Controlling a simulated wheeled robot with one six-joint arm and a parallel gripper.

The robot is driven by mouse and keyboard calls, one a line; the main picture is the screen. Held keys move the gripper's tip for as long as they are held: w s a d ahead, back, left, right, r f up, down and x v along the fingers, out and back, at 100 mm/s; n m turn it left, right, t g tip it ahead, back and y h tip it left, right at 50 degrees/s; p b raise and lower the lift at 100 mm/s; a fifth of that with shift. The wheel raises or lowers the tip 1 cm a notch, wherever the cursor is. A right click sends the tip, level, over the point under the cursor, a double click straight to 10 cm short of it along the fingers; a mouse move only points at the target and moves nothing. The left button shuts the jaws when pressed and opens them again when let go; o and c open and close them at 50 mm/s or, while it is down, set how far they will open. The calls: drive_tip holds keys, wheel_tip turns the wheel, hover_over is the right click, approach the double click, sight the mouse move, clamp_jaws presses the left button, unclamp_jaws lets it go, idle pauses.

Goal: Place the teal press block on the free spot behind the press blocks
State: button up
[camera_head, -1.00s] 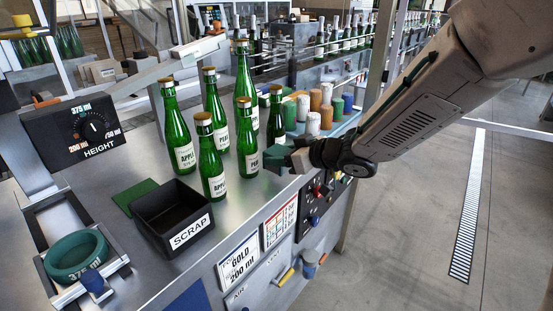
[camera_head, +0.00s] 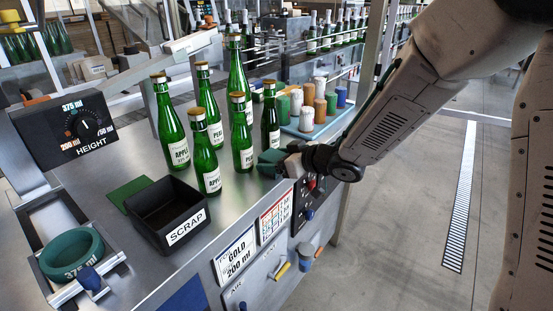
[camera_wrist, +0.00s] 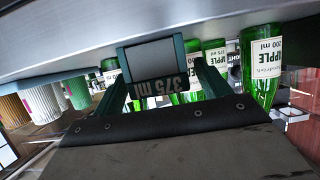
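The teal press block (camera_head: 270,163) is between the fingers of my gripper (camera_head: 284,161), near the right edge of the metal bench and just right of the green bottles. In the wrist view the block (camera_wrist: 158,88) shows a grey face and a dark face marked 375 ml, with a finger of my gripper (camera_wrist: 163,92) on each side. My gripper is shut on it. I cannot tell whether the block touches the bench.
Several green bottles (camera_head: 210,135) stand close to the block. A tray (camera_head: 318,133) of coloured capsule stacks lies behind my gripper. A black scrap bin (camera_head: 168,212) and a teal 375 ml ring (camera_head: 72,254) are at left. Control knobs (camera_head: 309,217) line the bench front.

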drive_tip(key=shift+r, duration=0.2)
drive_tip(key=v, duration=1.1)
drive_tip(key=shift+s+d+r, duration=0.25)
